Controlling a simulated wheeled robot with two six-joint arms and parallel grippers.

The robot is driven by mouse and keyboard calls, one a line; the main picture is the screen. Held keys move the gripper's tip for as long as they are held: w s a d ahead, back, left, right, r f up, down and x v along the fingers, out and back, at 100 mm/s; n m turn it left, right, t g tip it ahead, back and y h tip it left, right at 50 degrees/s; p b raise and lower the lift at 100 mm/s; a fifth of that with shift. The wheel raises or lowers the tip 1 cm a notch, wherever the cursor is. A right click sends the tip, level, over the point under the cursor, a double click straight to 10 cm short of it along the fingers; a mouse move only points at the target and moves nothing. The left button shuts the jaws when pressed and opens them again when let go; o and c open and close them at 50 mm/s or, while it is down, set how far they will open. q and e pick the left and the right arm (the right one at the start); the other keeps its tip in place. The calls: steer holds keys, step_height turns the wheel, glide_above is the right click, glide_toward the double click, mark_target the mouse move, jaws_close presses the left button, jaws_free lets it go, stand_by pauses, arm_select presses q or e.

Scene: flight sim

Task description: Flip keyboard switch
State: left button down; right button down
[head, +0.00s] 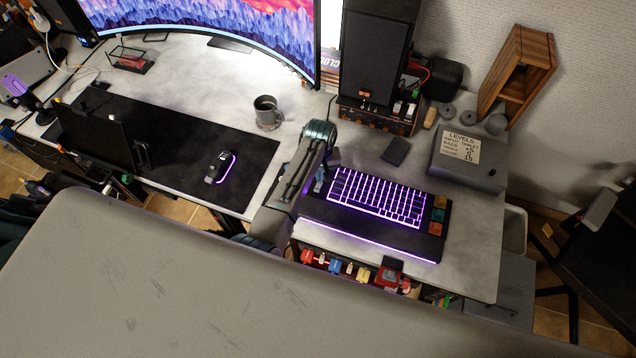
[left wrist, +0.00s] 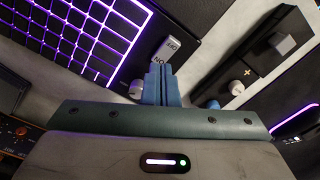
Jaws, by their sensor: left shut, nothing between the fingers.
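The black keyboard (head: 330,212) with purple-lit keys lies on the grey desk in the head view; its keys also fill the upper left of the left wrist view (left wrist: 70,30). A small grey switch (left wrist: 166,48) with ON lettering sits at the keyboard's side in the left wrist view. My left gripper (head: 319,188) is at the keyboard's left end. Its blue fingers (left wrist: 160,72) are shut and empty, with the tips just below the switch in the picture. I cannot tell whether they touch it. My right gripper is not in view.
A lit mouse (head: 219,167) lies on a black desk mat (head: 180,140). A grey mug (head: 267,113) stands behind my left arm. A black speaker (head: 375,55), a small dark box (head: 396,151) and a grey LEVELS box (head: 468,157) stand beyond the keyboard.

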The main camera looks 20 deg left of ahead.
mark_target(320, 183)
arm_select(q)
steer(key=shift+r, duration=2.35)
